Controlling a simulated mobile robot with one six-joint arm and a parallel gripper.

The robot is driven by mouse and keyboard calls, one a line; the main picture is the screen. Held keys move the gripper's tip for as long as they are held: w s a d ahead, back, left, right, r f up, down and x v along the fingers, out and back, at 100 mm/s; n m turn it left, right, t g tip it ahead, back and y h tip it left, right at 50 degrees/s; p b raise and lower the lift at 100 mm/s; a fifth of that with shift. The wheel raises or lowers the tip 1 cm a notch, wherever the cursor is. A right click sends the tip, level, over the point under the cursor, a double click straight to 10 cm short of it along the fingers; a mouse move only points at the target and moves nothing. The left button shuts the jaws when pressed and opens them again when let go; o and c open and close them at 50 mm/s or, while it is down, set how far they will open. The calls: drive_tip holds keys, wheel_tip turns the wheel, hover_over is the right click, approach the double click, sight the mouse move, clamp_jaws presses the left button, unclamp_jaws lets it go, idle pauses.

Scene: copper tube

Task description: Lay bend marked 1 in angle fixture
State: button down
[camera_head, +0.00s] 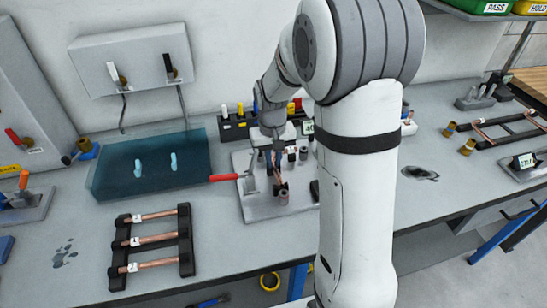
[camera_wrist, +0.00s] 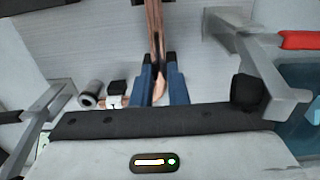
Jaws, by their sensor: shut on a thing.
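My gripper (camera_head: 276,158) is over the grey plate of a bench tool in the middle of the table. In the wrist view, my gripper's blue fingers (camera_wrist: 161,82) are shut on a copper tube (camera_wrist: 155,30), which runs up from between them. In the head view the held copper tube (camera_head: 278,172) is small and partly hidden by the gripper. A white tag (camera_wrist: 113,103) with a small dark mark lies left of the fingers in the wrist view; I cannot read it surely. I cannot tell which device is the angle fixture.
The grey plate (camera_head: 262,209) carries upright posts and a red-handled lever (camera_head: 225,177). A black rack (camera_head: 186,262) with several straight copper tubes lies front left. A teal bath (camera_head: 108,181) stands behind it. At right are another dark rack (camera_head: 487,137) and a gauge with a display (camera_head: 523,160).

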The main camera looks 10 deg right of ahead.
drive_tip(key=shift+s+f+b, duration=0.4)
drive_tip(key=shift+f, duration=0.25)
idle(0.5)
drive_tip(key=c, duration=1.3)
unclamp_jaws()
drive_tip(key=shift+c, duration=0.2)
drive_tip(key=shift+w+r, duration=0.15)
drive_tip(key=shift+r, duration=0.2)
wheel_tip(320, 180, up, 8)
drive_tip(key=shift+w+d+f, duration=0.1)
drive_tip(key=shift+w, duration=0.05)
drive_tip(key=shift+r, duration=0.3)
